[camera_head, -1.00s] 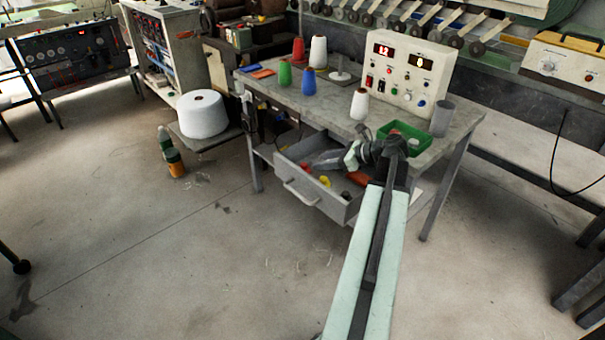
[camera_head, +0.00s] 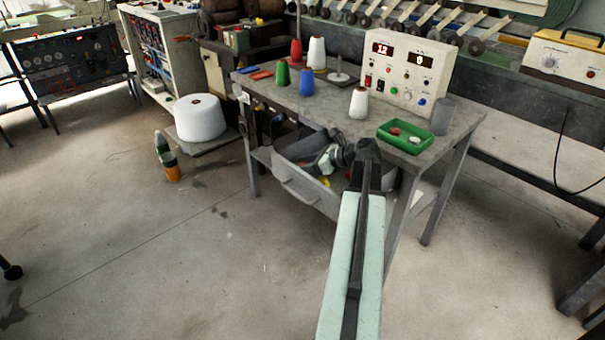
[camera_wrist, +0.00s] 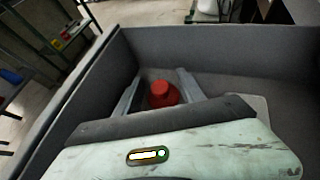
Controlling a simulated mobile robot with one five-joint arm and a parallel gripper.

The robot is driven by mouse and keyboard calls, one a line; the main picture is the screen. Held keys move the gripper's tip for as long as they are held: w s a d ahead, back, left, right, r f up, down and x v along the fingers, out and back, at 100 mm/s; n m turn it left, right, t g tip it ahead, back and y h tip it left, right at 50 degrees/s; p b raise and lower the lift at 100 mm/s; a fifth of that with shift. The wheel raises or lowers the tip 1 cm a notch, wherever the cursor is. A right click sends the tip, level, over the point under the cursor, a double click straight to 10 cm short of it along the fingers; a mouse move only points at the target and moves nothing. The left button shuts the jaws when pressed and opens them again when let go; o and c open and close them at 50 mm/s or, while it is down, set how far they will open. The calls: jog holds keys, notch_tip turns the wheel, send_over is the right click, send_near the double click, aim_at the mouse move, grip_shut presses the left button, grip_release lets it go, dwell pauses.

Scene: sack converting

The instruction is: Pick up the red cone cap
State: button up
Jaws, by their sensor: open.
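The red cone cap (camera_wrist: 162,94) lies in a corner area of the open grey drawer (camera_wrist: 215,48) in the wrist view. My gripper (camera_wrist: 157,90) is open, with one finger on each side of the cap. Whether either finger touches it I cannot tell. In the head view my gripper (camera_head: 300,148) reaches down into the drawer (camera_head: 308,192) under the bench top. The cap is hidden there by my arm and the drawer.
The drawer walls stand close around my gripper. The bench top (camera_head: 310,107) overhangs the drawer's back.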

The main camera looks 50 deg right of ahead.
jog(key=shift+r, duration=0.1)
grip_shut()
jog(key=shift+s+r, duration=0.1)
